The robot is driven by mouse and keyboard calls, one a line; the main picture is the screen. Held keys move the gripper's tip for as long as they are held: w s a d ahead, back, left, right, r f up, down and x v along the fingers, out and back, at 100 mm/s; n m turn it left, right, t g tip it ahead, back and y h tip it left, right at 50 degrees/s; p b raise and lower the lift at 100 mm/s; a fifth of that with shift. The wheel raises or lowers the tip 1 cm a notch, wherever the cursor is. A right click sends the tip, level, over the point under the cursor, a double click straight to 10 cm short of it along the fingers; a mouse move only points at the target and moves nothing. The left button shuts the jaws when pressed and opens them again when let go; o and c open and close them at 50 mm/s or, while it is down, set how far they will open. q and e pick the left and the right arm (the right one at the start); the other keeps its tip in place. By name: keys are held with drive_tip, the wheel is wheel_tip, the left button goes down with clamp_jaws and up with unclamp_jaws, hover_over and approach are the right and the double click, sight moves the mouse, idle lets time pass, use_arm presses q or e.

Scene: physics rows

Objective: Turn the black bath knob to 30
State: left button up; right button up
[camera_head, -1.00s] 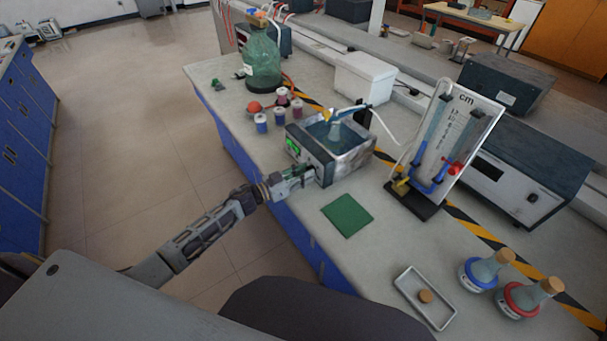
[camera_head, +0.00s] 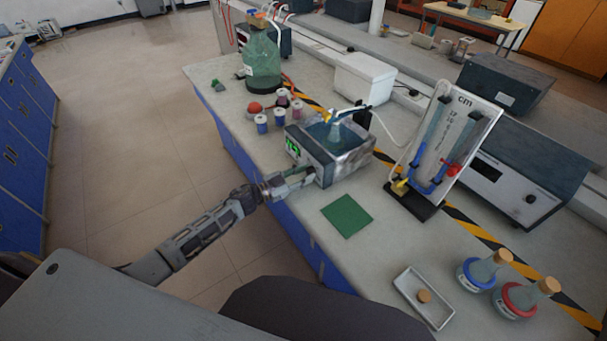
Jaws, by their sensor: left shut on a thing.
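My left gripper (camera_head: 313,176) is at the lower part of the bath's front face, shut on the black bath knob. The fingers hide the knob, so its pointer and setting cannot be seen. My right gripper is not in view.
Several small capped jars (camera_head: 262,123) and a red ball-like object (camera_head: 254,107) stand left of the bath. A green mat (camera_head: 346,215) lies in front. A manometer board (camera_head: 446,145) stands to the right. A tray (camera_head: 424,297) and two corked flasks (camera_head: 483,271) are at the near right.

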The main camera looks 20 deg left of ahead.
use_arm(q)
drive_tip(key=shift+m, duration=1.5)
drive_tip(key=m, duration=0.3)
drive_tip(key=shift+m, duration=0.4)
drive_tip(key=shift+m+y+b, duration=0.3)
drive_tip(key=shift+m, duration=1.8)
drive_tip(key=o, duration=0.9)
drive_tip(key=shift+o, duration=0.6)
drive_tip(key=shift+v, duration=1.35)
drive_tip(key=v, duration=0.9)
drive_tip(key=shift+s, duration=0.2)
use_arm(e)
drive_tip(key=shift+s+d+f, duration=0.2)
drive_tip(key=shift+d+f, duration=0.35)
